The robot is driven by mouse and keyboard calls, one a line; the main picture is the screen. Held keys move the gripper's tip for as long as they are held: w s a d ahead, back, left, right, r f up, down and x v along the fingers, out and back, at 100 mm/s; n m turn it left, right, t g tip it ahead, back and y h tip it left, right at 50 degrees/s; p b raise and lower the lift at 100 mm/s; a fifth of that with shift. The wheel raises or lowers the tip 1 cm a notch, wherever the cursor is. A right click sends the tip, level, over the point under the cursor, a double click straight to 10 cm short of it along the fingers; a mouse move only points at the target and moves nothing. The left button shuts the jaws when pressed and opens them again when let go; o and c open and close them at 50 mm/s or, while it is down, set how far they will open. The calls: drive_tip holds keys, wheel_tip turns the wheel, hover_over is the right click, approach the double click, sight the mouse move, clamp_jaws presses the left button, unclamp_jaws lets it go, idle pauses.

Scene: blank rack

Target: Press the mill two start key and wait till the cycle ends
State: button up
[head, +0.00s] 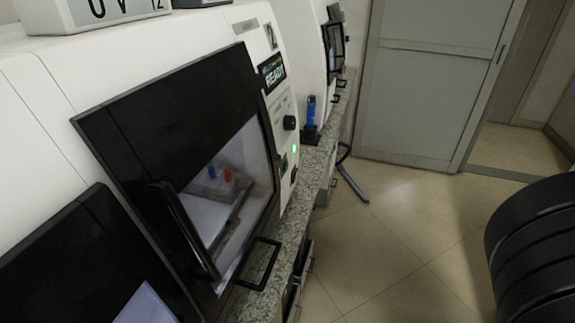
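A white mill (215,38) stands at the left, with a plate (271,36) that seems to read 2. Its small display (272,73) reads READY. Below it on the side panel are a black knob (290,123), a small green-lit key or lamp (294,148), a dark key or slot (284,162) and a red part (293,175). Any key labels are too small to read. The black-framed door (190,110) looks closed, and blue and red parts (228,175) show behind its window. My gripper is not in view.
A granite counter (312,165) runs along the machines, with a blue bottle-like item (311,107) on it. Another white machine (300,40) stands beyond. Black handles (262,262) jut out in front. The tiled floor (390,235) is open to the right, toward a grey door (425,85).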

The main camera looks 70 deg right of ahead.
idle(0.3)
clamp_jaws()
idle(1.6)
